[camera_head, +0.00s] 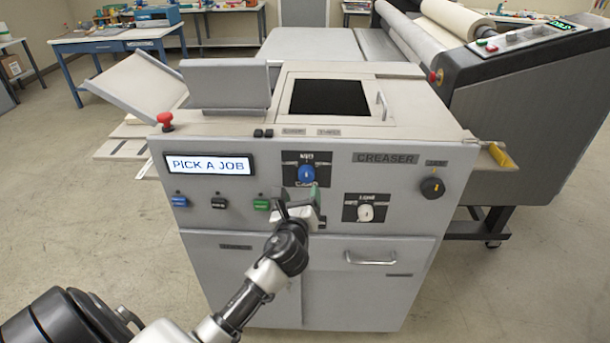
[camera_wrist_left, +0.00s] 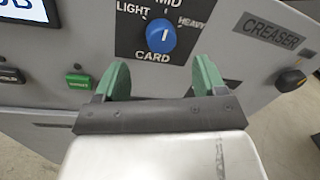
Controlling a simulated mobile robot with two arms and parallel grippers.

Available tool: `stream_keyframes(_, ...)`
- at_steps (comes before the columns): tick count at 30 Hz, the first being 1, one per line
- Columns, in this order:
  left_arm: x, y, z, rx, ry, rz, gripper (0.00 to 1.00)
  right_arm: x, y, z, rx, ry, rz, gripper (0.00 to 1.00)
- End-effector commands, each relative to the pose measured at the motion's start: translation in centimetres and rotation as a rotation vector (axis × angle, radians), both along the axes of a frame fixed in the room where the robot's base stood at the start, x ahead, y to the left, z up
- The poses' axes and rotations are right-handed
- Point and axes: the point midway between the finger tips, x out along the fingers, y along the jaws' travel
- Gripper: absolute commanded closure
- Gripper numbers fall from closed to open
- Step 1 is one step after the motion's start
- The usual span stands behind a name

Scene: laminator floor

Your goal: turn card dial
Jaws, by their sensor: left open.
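The card dial is a round blue knob (camera_head: 307,173) on a black plate on the grey creaser's front panel. It shows larger in the left wrist view (camera_wrist_left: 161,36), above the word CARD, with LIGHT, MID and HEAVY marked around it. Its white pointer line is roughly upright, toward MID. My left gripper (camera_head: 300,196) is just below the dial in the head view. In the left wrist view its green-padded fingers (camera_wrist_left: 156,80) are apart and empty, pointing toward the dial without visibly gripping it. My right gripper is not in view.
A door handle (camera_head: 371,258) sticks out below. Open floor lies in front.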

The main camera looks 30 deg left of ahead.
Motion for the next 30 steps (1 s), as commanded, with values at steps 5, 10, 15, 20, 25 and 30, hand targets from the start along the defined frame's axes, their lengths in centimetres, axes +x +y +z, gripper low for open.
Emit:
stream_keyframes(5,3.4,1.5,0.2,-0.002,-0.001,0.001,0.29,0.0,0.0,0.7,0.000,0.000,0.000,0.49)
stream_keyframes(10,5.6,2.6,0.0,-0.004,0.001,0.000,0.29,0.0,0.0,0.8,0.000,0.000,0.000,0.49)
stream_keyframes(15,6.6,3.0,-0.1,-0.005,0.001,-0.001,0.29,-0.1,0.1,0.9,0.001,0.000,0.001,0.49)
stream_keyframes(20,6.8,3.1,-0.1,-0.005,0.001,-0.002,0.29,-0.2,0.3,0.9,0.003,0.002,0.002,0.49)
stream_keyframes(25,6.7,3.1,-0.1,-0.005,0.001,-0.002,0.35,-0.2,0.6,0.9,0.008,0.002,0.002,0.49)
stream_keyframes(30,6.7,3.1,-0.1,-0.005,0.001,-0.002,0.61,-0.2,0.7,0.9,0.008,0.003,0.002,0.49)
